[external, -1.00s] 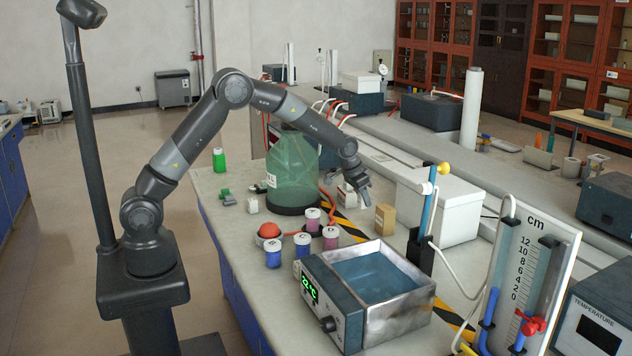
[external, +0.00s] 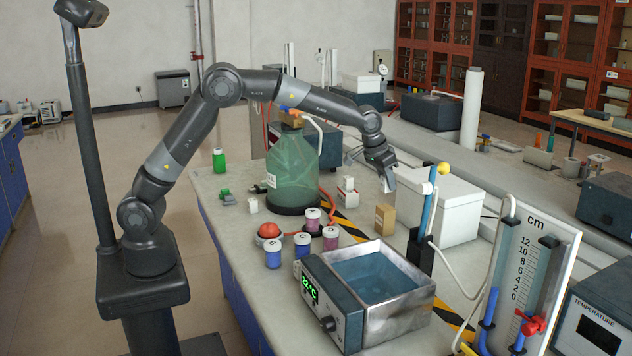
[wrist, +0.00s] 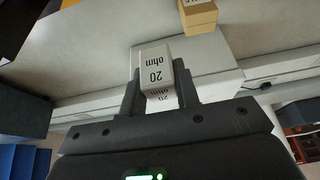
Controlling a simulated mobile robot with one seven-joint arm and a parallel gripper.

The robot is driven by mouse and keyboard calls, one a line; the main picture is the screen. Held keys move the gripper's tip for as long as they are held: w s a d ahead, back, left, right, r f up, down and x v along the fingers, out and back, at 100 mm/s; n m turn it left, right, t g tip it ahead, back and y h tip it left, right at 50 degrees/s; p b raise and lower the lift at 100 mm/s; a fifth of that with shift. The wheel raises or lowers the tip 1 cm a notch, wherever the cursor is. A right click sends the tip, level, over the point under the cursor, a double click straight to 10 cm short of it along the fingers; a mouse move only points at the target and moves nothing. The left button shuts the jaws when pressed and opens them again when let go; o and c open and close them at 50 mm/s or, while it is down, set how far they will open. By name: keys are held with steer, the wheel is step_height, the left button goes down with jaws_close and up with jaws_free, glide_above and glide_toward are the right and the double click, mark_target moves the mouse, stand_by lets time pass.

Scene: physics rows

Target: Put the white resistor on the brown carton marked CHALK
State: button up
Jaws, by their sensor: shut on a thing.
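My gripper (wrist: 160,92) is shut on a white resistor (wrist: 155,68) marked "20 ohm", which sits between the two fingers in the wrist view. In the external view my gripper (external: 387,179) is held above the bench, up and behind the brown carton. The resistor is small and hard to make out there. The brown carton (external: 385,217) stands on the bench, right of the striped tape and behind the metal bath. It also shows at the top of the wrist view (wrist: 198,18), apart from the resistor; its marking is only partly seen and not readable.
A green glass bottle (external: 292,165) stands left of my gripper, with a small white block (external: 347,190) between them. A white box (external: 440,205) is to the right. The water bath (external: 385,280) and blue burette stand (external: 427,210) are near the carton.

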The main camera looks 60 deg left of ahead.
glide_above(390, 206)
steer(key=s, duration=0.2)
steer(key=f, duration=0.6)
steer(key=shift+w, duration=0.2)
steer(key=shift+f, duration=1.95)
steer(key=shift+f, duration=0.2)
steer(key=o, duration=1)
steer(key=shift+c, duration=0.2)
